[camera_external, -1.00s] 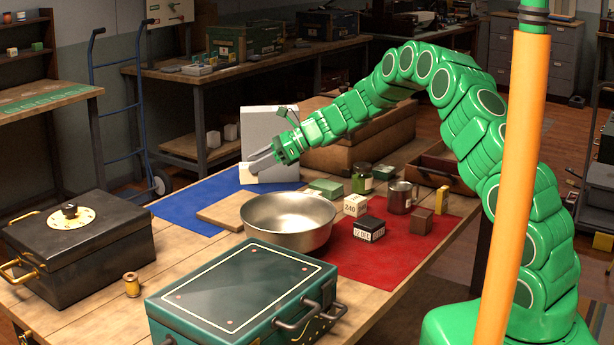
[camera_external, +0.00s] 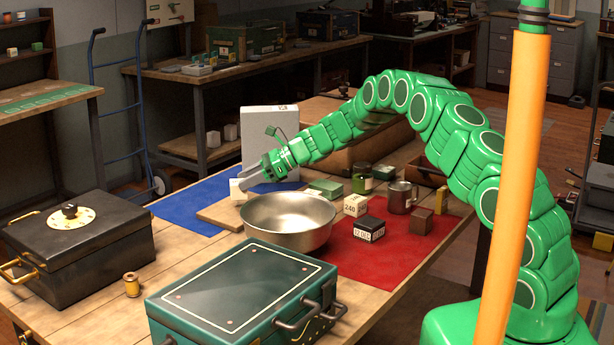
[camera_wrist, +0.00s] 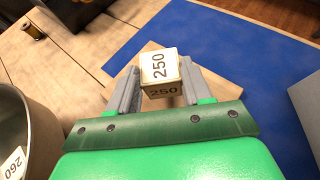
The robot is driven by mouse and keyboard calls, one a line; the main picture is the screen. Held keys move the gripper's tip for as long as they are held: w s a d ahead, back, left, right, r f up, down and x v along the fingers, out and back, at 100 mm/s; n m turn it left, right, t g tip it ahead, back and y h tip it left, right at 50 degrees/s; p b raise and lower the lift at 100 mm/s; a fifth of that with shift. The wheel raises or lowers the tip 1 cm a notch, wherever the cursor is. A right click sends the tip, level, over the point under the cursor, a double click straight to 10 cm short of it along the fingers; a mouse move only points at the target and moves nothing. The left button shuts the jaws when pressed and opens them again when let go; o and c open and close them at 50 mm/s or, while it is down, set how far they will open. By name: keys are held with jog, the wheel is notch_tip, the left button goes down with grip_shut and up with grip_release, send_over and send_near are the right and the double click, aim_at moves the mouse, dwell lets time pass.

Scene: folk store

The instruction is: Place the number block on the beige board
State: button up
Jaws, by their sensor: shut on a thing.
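My gripper (camera_external: 252,179) is shut on a cream number block (camera_wrist: 160,66). In the wrist view the block reads 250 on two faces and sits between the two grey fingers. It also shows at the fingertips in the external view (camera_external: 237,189). The beige board (camera_external: 216,213) lies flat on the table, partly on the blue mat. In the wrist view the board (camera_wrist: 147,50) is beneath the block. I cannot tell whether the block touches the board. Another cream block marked 240 (camera_external: 355,205) stands on the red mat.
A metal bowl (camera_external: 289,221) stands close beside the board; a block marked 260 (camera_wrist: 13,163) shows inside it. A white upright box (camera_external: 268,135) stands behind my gripper. A black block (camera_external: 369,229), mug (camera_external: 401,197) and green jar (camera_external: 362,179) are on the right.

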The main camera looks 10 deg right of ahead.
jog(key=shift+f, duration=1.3)
jog(key=shift+f, duration=0.15)
jog(key=o, duration=1)
jog(key=shift+o, duration=0.2)
jog(key=shift+r, duration=0.2)
jog(key=v, duration=1.2)
